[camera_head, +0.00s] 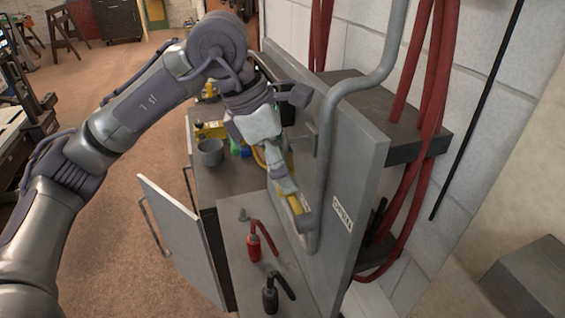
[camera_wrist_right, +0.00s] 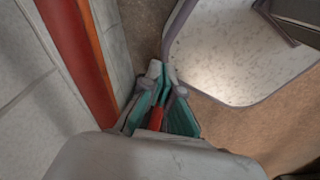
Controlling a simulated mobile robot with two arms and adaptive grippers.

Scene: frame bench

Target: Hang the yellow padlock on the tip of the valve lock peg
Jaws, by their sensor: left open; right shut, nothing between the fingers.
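In the head view my left gripper (camera_head: 284,182) reaches down beside the grey upright panel, its fingers open. A yellow piece (camera_head: 298,203) shows right at its fingertips, next to the grey pipe. I cannot tell whether this is the padlock or part of the valve. The lock peg cannot be made out; the gripper and pipe cover that area. My right gripper is outside the head view. In the right wrist view the right gripper (camera_wrist_right: 157,85) has its fingertips together and holds nothing.
A grey pipe (camera_head: 325,150) runs down the grey panel (camera_head: 358,160). A grey cup (camera_head: 210,153) and a yellow tool (camera_head: 212,130) are on the bench behind. A cabinet door (camera_head: 182,235) hangs open at left.

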